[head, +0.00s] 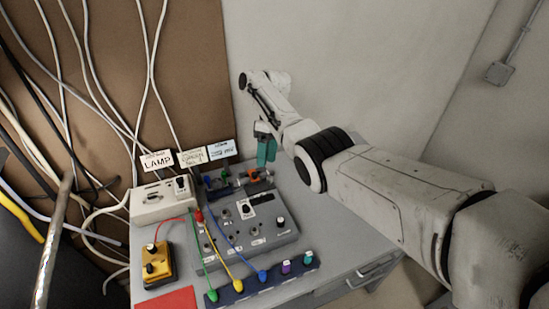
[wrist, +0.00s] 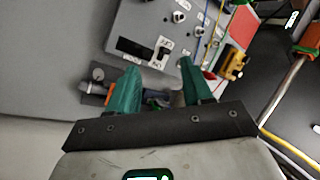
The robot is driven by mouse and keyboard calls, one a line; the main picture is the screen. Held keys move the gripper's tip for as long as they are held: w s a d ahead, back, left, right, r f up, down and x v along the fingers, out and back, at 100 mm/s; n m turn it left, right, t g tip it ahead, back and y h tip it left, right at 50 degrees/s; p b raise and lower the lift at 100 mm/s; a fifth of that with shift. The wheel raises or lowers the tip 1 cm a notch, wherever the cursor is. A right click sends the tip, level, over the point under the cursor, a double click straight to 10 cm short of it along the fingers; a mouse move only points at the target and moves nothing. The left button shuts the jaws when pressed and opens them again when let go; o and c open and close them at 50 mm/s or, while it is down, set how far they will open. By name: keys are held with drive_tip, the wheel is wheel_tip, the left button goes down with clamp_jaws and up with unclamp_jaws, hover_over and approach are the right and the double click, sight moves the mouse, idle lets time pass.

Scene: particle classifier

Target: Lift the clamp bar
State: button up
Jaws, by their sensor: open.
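My gripper (head: 266,163) has teal fingers and hangs over the back right part of the bench. It is open in the wrist view (wrist: 158,70), with nothing between its fingertips. Below it is a small dark fixture (head: 257,184) with an orange part (head: 261,174).
A grey control panel (head: 272,238) with knobs and sockets lies in front of the fixture. Signs (head: 222,150) stand behind, with a white lamp box (head: 160,208) at left. Coloured leads cross to a blue strip (head: 243,291). A yellow box (head: 154,266) sits front left.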

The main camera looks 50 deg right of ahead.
drive_tip(key=shift+s+a+r, duration=0.1)
drive_tip(key=shift+s, duration=0.1)
idle(0.3)
drive_tip(key=s+a+f+t+h, duration=0.1)
drive_tip(key=a+f, duration=0.2)
drive_tip(key=a, duration=0.2)
drive_tip(key=s+a+f+t+h, duration=0.1)
drive_tip(key=s+a+f, duration=0.1)
drive_tip(key=a+f, duration=0.2)
drive_tip(key=s+a+f+t, duration=0.1)
drive_tip(key=a+f, duration=0.3)
drive_tip(key=a, duration=0.4)
drive_tip(key=shift+s+a+f+h, duration=0.2)
drive_tip(key=shift+s+a+h, duration=0.05)
drive_tip(key=shift+h, duration=0.15)
drive_tip(key=s+a+r+m+t+h, duration=0.1)
drive_tip(key=s+a+r+t, duration=0.2)
drive_tip(key=s, duration=0.5)
drive_tip(key=s+a+r+m+t+h, duration=0.1)
drive_tip(key=s+a+r, duration=0.2)
drive_tip(key=s+r, duration=0.35)
drive_tip(key=s+d+f+g+b, duration=0.2)
drive_tip(key=s+f+b, duration=0.3)
drive_tip(key=s+f, duration=0.7)
drive_tip(key=shift+f+m+g, duration=0.3)
drive_tip(key=shift+f+g, duration=0.55)
drive_tip(key=shift+g, duration=0.05)
